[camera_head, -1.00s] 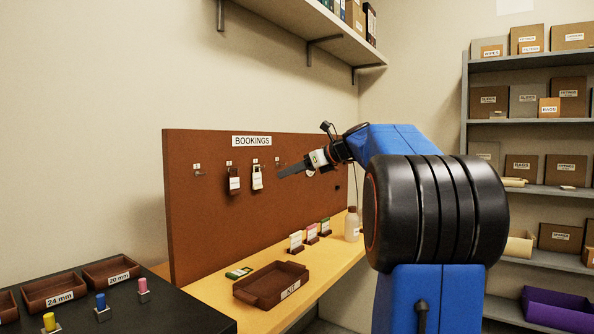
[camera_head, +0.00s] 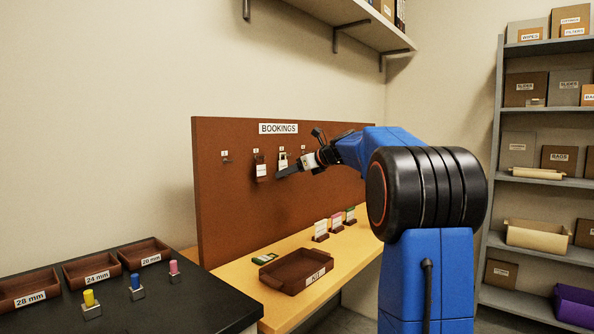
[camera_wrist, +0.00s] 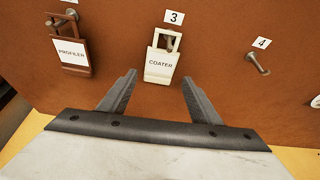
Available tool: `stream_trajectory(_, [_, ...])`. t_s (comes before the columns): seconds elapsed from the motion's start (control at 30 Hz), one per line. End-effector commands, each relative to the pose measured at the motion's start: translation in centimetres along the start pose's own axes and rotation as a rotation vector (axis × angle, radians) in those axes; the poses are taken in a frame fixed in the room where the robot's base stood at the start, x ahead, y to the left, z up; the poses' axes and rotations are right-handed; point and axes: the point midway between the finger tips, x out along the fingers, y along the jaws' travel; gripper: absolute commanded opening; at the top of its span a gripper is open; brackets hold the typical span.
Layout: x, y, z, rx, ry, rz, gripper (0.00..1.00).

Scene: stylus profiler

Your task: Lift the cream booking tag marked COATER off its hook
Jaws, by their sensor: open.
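The cream tag marked COATER (camera_wrist: 160,66) hangs on its hook under the number 3 in the wrist view. In the head view the cream tag (camera_head: 283,160) hangs on the brown BOOKINGS board (camera_head: 225,200), just left of my gripper. My gripper (camera_wrist: 158,90) is open and empty. Its two fingers point at the board, one to each lower side of the tag, with the tag beyond the tips and apart from them. In the head view my gripper (camera_head: 279,175) is seen from the side, close to the board.
A brown PROFILER tag (camera_wrist: 72,54) hangs to the left. An empty hook (camera_wrist: 258,64) under number 4 is to the right. A shelf (camera_head: 340,22) overhangs above.

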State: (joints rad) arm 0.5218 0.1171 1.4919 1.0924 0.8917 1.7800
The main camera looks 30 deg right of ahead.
Motion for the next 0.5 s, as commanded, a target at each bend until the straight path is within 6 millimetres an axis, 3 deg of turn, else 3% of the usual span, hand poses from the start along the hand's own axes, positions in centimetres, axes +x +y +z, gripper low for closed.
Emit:
stream_trajectory(0.37, [0.48,-0.04,-0.01,0.0,0.0,-0.001,0.58])
stream_trajectory(0.5, [0.47,-0.03,-0.01,0.0,0.0,-0.001,0.27])
